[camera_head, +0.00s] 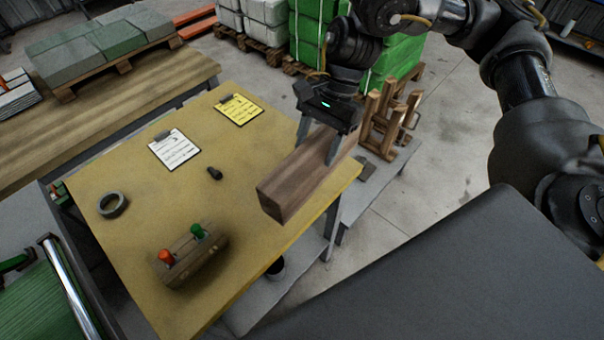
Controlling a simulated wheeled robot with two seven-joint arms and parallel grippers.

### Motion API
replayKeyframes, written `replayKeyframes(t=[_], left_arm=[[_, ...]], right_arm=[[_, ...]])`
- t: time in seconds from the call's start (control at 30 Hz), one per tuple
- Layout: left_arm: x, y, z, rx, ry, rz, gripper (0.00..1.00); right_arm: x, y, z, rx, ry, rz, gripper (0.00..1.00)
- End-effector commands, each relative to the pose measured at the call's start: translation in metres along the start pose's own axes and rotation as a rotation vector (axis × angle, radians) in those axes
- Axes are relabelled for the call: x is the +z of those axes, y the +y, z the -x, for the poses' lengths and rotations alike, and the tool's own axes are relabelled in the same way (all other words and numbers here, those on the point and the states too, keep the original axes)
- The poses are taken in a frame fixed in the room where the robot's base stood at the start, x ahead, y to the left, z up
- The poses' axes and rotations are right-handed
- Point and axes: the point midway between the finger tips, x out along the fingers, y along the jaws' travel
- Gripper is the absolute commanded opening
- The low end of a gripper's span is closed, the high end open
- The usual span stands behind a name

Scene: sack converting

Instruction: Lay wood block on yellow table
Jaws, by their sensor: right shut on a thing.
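A brown wood block (300,177) is at the right side of the yellow table (150,225). My right gripper (318,148) comes down from above and is shut on the block, one finger on each side. The block is long and roughly level, with its near end toward the lower left. It shows over the table's right edge; I cannot tell whether its underside touches the tabletop. My left gripper is not in view.
On the table are a wooden holder (190,258) with red and green handles, a tape roll (112,204), a small black object (215,173), a white clipboard (174,149) and a yellow clipboard (238,109). A wooden rack (388,120) stands beyond the right edge.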

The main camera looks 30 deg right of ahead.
Motion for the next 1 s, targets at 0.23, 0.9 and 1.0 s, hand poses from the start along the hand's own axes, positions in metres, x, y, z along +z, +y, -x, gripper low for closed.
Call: replayKeyframes(t=[0.23,0.9,1.0], left_arm=[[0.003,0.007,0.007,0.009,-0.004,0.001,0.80],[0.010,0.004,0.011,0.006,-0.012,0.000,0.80],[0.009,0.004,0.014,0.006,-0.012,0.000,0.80]], right_arm=[[-0.051,0.042,0.045,-0.174,0.004,-0.358,0.00],[-0.075,0.054,0.058,-0.275,0.006,-0.566,0.00],[-0.070,0.034,0.046,-0.273,0.005,-0.566,0.00]])
